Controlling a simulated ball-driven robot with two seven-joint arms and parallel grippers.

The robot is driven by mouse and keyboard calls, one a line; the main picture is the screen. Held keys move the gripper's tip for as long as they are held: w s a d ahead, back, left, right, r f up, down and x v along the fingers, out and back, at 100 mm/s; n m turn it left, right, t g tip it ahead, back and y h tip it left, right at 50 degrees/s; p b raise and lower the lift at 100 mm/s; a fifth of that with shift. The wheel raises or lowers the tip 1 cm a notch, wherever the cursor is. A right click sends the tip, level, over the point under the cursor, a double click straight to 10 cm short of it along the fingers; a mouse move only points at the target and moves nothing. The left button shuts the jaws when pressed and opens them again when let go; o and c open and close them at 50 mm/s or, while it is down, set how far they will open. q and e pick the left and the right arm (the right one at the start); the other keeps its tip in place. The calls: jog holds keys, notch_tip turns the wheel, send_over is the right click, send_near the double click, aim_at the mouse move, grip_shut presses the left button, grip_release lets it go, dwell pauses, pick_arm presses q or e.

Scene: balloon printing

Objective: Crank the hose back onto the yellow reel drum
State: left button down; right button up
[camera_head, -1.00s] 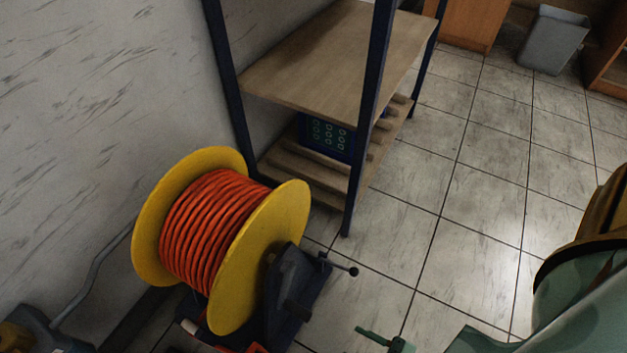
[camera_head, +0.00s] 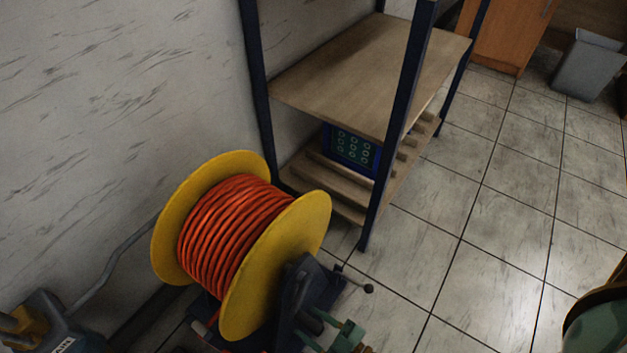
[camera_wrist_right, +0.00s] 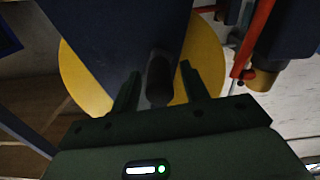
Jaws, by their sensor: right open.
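The yellow reel drum (camera_head: 303,235) stands upright at the lower left of the head view, with orange-red hose (camera_head: 230,230) wound on it. Its dark stand (camera_head: 303,285) faces my right side. My right gripper (camera_head: 318,326) is open at the stand's front, by a dark grip. In the right wrist view a dark rounded grip (camera_wrist_right: 159,78) lies between the open fingers (camera_wrist_right: 158,88), apparently not clamped. The yellow flange (camera_wrist_right: 205,65) is behind. My left gripper is out of view.
A shelf rack (camera_head: 370,85) with dark posts and a blue crate (camera_head: 350,150) stands behind the reel. A machine with a grey pipe (camera_head: 45,325) is at lower left. A red part with a brass end (camera_wrist_right: 262,79) is near the right finger.

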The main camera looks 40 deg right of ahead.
grip_shut()
jog(key=shift+w+d+f+n, duration=0.1)
jog(key=shift+d+n, duration=0.15)
jog(key=shift+n, duration=0.05)
jog(key=d, duration=0.1)
jog(key=d+n, duration=0.1)
jog(key=w+d+f+n, duration=0.1)
jog(key=shift+w+d, duration=0.1)
jog(key=shift+d, duration=0.1)
grip_release()
